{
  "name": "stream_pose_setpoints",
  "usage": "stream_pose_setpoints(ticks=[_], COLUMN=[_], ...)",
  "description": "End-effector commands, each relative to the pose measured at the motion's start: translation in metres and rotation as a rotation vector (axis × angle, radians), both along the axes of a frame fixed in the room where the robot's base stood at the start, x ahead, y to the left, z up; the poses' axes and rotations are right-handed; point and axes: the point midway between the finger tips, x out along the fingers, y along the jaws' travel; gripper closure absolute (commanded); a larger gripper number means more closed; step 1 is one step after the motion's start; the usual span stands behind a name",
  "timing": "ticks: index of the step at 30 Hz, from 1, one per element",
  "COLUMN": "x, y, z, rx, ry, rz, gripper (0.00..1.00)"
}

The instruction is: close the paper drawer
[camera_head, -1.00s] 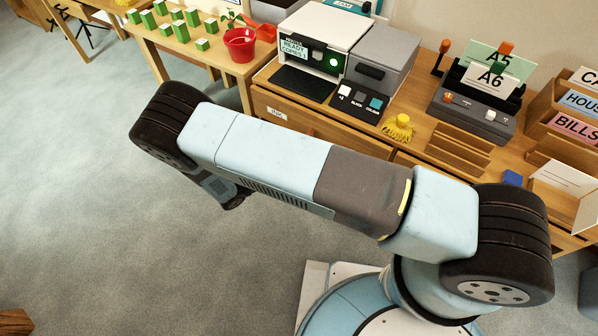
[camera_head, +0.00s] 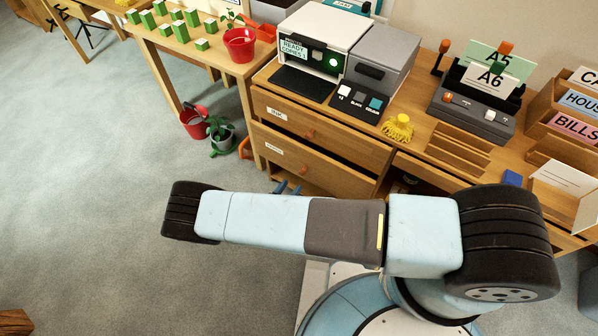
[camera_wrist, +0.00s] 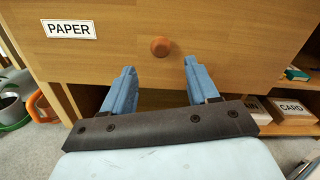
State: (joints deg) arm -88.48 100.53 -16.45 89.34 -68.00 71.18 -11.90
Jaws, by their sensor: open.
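The paper drawer (camera_head: 315,170) is the lower wooden drawer of the desk, with a PAPER label and a round knob. In the wrist view its front (camera_wrist: 230,35) fills the upper part, with the label (camera_wrist: 68,29) at left and the brown knob (camera_wrist: 160,47) near the middle. I cannot tell how far out it stands. My gripper (camera_wrist: 160,66) is open and empty, its two blue fingers spread either side of the knob's line, just below it in the picture. I cannot tell whether they touch the front. In the head view only the blue fingertips (camera_head: 286,187) show past my arm.
An upper drawer (camera_head: 320,132) with its own label sits above. Open shelf space with a CARD box (camera_wrist: 290,107) shows below the drawer. A green watering can (camera_head: 222,137) and a red pot (camera_head: 194,121) stand on the floor to the left.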

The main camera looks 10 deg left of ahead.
Motion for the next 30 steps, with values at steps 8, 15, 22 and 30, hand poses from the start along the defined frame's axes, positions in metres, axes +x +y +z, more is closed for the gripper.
stream_pose_setpoints(ticks=[8,15,22,30], x=[0.046,0.074,0.083,0.084], y=[-0.019,-0.031,-0.034,-0.035], z=[0.0,0.0,0.0,0.001], rx=[0.0,0.0,0.001,0.001], ry=[0.0,0.0,-0.001,-0.001], rz=[-0.002,-0.001,-0.001,-0.001], gripper=[0.41,0.41,0.41,0.44])
